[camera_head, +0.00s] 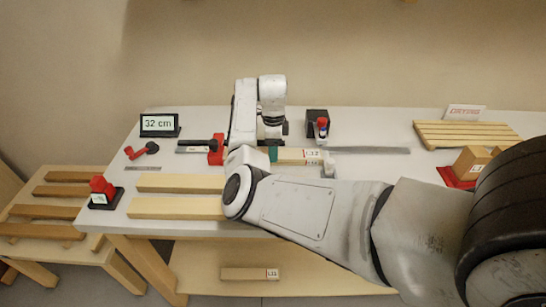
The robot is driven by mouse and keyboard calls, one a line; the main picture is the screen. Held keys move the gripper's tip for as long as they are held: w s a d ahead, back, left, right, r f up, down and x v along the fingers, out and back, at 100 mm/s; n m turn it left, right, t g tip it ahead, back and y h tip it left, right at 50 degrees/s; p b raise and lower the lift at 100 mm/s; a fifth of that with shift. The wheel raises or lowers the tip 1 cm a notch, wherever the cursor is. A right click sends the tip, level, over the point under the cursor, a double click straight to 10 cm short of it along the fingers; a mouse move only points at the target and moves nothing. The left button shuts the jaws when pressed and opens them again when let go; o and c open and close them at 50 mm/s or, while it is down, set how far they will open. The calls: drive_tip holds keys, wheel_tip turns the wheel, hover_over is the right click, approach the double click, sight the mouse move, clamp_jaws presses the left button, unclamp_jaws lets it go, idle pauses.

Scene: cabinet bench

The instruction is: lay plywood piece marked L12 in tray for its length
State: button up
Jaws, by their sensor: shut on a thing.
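The plywood piece marked L12 (292,157) is a pale block with a white and red label at its right end. It lies level at the middle of the bench, just beyond my forearm. My gripper (272,147) points down at its left part, by a teal patch, and is shut on it. The fingertips are small and partly hidden, and I cannot tell whether the piece touches the bench top. A small display (159,124) at the back left reads 32 cm. No tray is clearly marked with a length in this view.
Two pale boards (165,208) lie at the front left of the bench. A slatted wooden rack (467,134) stands at the back right, near a wooden block (471,162) on a red base. Another labelled piece (245,274) lies on the lower shelf. My arm covers the front right.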

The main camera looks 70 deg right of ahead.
drive_tip(key=c, duration=0.5)
drive_tip(key=shift+o, duration=0.2)
drive_tip(key=shift+s+a+r+p, duration=0.1)
drive_tip(key=shift+a+p, duration=0.05)
drive_tip(key=shift+p, duration=0.2)
drive_tip(key=shift+s+a+p, duration=0.1)
drive_tip(key=shift+a+p, duration=0.25)
drive_tip(key=shift+p, duration=0.05)
drive_tip(key=shift+r, duration=0.1)
wheel_tip(320, 180, up, 10)
drive_tip(key=p, duration=0.6)
drive_tip(key=shift+p, duration=0.3)
